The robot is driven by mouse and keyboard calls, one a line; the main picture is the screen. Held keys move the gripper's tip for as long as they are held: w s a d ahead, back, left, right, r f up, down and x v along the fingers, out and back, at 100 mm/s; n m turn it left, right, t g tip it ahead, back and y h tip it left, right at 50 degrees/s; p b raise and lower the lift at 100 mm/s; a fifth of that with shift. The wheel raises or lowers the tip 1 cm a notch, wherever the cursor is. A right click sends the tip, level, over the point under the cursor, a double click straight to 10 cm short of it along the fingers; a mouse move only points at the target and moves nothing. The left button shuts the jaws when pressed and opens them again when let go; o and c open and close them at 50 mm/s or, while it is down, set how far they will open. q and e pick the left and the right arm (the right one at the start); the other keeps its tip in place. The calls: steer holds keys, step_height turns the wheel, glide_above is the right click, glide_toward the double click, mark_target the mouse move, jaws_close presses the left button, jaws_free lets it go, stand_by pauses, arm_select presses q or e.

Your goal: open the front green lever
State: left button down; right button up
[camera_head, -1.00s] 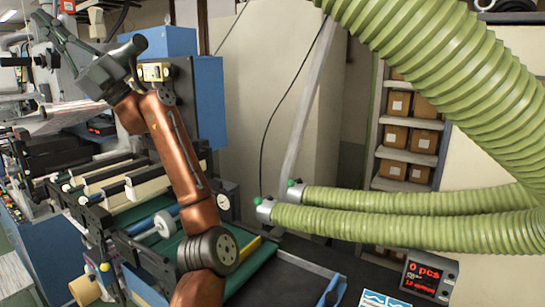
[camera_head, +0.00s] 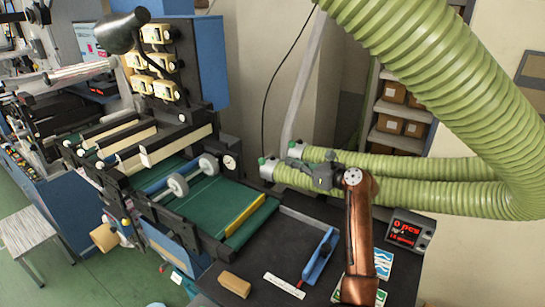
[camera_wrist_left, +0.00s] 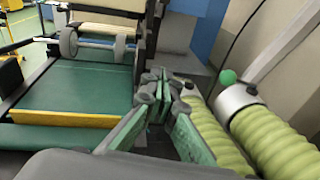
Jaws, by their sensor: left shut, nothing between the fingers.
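Two green corrugated hoses end in grey metal collars with small green knob levers. The front green lever (camera_head: 262,161) stands on the collar of the front hose (camera_head: 405,192). The rear green lever (camera_head: 291,146) is just behind it; it also shows in the left wrist view (camera_wrist_left: 228,77). My left gripper (camera_head: 290,165) is shut and empty, just right of the front lever, over the end of the front hose. In the left wrist view its fingertips (camera_wrist_left: 158,85) hide the front lever. I cannot tell whether they touch it. My right gripper is not in view.
The machine's green table (camera_head: 205,200) with rollers and a yellow bar (camera_head: 245,214) is to the left. A black worktop (camera_head: 285,235) holds a blue tool (camera_head: 319,256), a tan block (camera_head: 235,284) and a red counter display (camera_head: 407,231). A thick hose (camera_head: 440,80) hangs at upper right.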

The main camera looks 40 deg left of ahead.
arm_select(q)
steer(key=shift+t+h, duration=0.3)
steer(key=shift+h, duration=0.1)
steer(key=d+f, duration=0.2)
steer(key=f, duration=0.1)
steer(key=shift+w+d+f, duration=0.3)
steer(key=shift+w+d, duration=0.05)
steer(key=p, duration=0.4)
glide_toward(265, 162)
steer(key=x, duration=0.5)
steer(key=shift+a+r, duration=0.1)
steer(key=shift+a, duration=0.3)
steer(key=shift+w+a+f+p, duration=0.1)
steer(key=shift+a+f+p, duration=0.2)
steer(key=shift+a, duration=0.25)
steer(key=shift+w, duration=0.1)
